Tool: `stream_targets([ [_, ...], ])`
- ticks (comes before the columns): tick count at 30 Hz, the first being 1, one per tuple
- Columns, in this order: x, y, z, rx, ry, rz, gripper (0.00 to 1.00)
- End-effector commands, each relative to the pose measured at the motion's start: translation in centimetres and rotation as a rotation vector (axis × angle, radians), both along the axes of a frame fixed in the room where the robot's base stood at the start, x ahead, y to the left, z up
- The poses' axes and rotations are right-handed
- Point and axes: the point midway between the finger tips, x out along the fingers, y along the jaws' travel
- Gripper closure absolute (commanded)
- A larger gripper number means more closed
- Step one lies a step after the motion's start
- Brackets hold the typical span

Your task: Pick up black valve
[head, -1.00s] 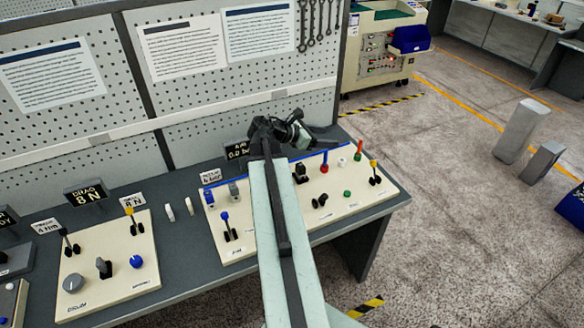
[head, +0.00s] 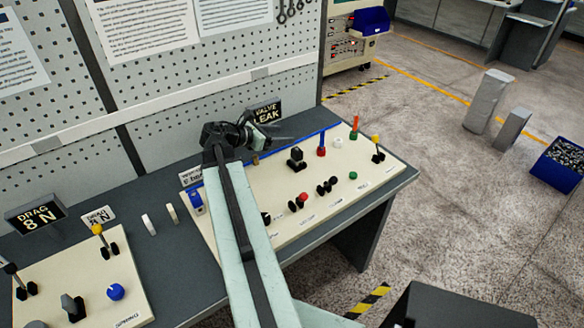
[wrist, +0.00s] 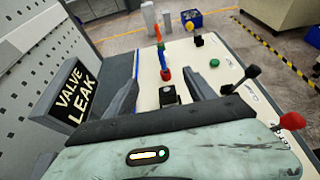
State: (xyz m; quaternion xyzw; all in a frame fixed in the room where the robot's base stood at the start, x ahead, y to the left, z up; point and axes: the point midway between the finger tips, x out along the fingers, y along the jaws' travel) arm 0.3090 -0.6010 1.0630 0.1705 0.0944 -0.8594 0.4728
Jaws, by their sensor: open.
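The black valve (head: 296,160) stands on the right cream panel (head: 336,198) in the head view, a dark block with a knob on top. In the wrist view the dark block between my fingers (wrist: 168,95) seems to be this valve, its lower part hidden by my wrist. My gripper (head: 281,138) is open, above and to the left of the valve in the head view. In the wrist view my gripper's fingers (wrist: 163,84) are spread to either side of the block, and no contact shows.
A blue lever on a red base (head: 321,148) and an orange lever (head: 354,127) stand behind the valve. A red-topped black control (head: 299,202) is in front. The VALVE LEAK sign (head: 264,115) stands close by my gripper. A pegboard wall (head: 180,135) rises behind the bench.

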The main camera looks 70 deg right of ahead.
Motion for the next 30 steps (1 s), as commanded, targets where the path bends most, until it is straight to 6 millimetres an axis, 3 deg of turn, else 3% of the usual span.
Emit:
stream_targets([
  [1,-0.1,0.0,-2.6,0.000,0.000,-0.002,0.36],
  [7,-0.3,-0.1,-6.7,0.000,0.000,-0.004,0.36],
  [14,-0.4,-0.2,-7.2,0.000,0.000,-0.005,0.36],
  [25,-1.8,-2.3,-8.3,0.000,0.000,-0.007,0.36],
  [30,-3.1,-3.9,-9.8,0.001,0.000,-0.009,0.36],
])
